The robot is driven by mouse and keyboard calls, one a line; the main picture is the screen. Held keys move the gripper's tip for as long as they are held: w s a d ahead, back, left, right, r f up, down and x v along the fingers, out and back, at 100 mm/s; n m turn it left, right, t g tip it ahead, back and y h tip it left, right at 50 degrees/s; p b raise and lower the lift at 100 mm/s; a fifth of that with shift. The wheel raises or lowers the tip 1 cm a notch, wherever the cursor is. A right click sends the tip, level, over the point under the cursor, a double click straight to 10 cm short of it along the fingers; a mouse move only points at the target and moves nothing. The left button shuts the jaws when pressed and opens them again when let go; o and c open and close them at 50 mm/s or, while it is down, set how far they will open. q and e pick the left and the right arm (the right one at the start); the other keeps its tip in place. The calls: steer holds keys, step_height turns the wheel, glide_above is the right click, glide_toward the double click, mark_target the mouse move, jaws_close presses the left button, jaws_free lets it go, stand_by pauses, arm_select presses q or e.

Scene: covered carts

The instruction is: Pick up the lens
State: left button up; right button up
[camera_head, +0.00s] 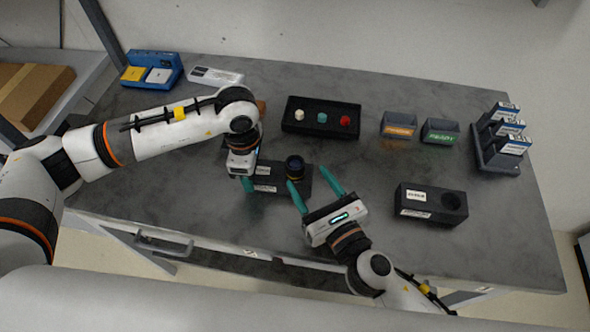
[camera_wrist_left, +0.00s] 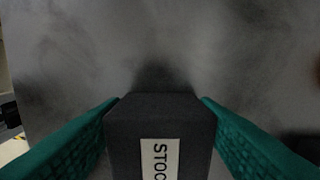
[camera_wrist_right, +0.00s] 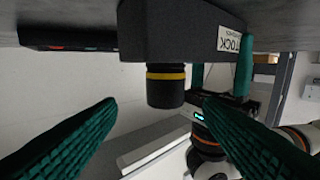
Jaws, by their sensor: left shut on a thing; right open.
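The lens (camera_head: 294,167), a short black cylinder, stands on the right part of a dark labelled block (camera_head: 300,186) on the grey table. In the right wrist view the lens (camera_wrist_right: 165,88) shows a yellow ring and sticks out from the block (camera_wrist_right: 175,32), between my open fingers and apart from them. My right gripper (camera_head: 307,176) is open and empty, close to the lens, with its fingers pointing at it. My left gripper (camera_head: 250,184) is shut on the block's left end. In the left wrist view both fingers flank the block (camera_wrist_left: 160,108), labelled STOCK.
A second dark block (camera_head: 432,204) with a round hole stands at the right. Behind are a black tray (camera_head: 322,132) with white, teal and red pieces, two small bins (camera_head: 398,125), a rack (camera_head: 490,157), a blue holder (camera_head: 150,60) and a white flat item (camera_head: 215,77).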

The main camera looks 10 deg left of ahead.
mark_target(300, 172)
steer(key=shift+a+x, duration=0.25)
steer(key=shift+x, duration=2.85)
steer(key=shift+s+f, duration=0.1)
steer(key=shift+s, duration=0.1)
steer(key=c, duration=1.1)
step_height(300, 172, up, 10)
steer(key=shift+r, duration=0.1)
steer(key=shift+c, duration=0.2)
arm_select(q)
steer(key=o, duration=1.1)
step_height(300, 172, up, 12)
